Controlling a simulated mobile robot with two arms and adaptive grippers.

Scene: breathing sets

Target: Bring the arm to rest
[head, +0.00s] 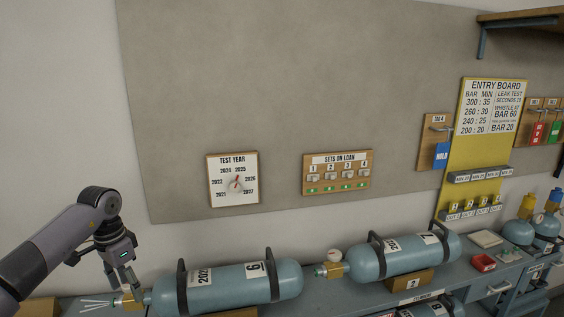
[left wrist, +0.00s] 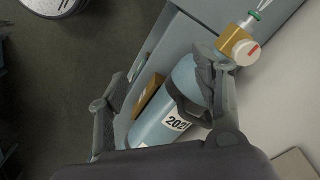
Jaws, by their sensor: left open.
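My left arm comes in from the left in the head view. Its left gripper (head: 123,280) is open, fingers pointing down, close to the brass valve (head: 129,299) of the nearest blue-grey cylinder (head: 229,287). In the left wrist view the two fingers (left wrist: 160,72) are spread apart with nothing held between them. The cylinder (left wrist: 160,118) with its "202…" label lies beyond and partly behind the right finger. The brass valve with its white-and-red knob (left wrist: 241,45) lies past that finger. Whether the finger touches the cylinder cannot be told. My right gripper is in neither view.
A second cylinder (head: 397,257) lies to the right on the bench (head: 330,300). The wall board carries a test-year dial (head: 233,180), a sets-on-loan panel (head: 337,172) and a yellow entry board (head: 490,105). The space above the cylinders is clear.

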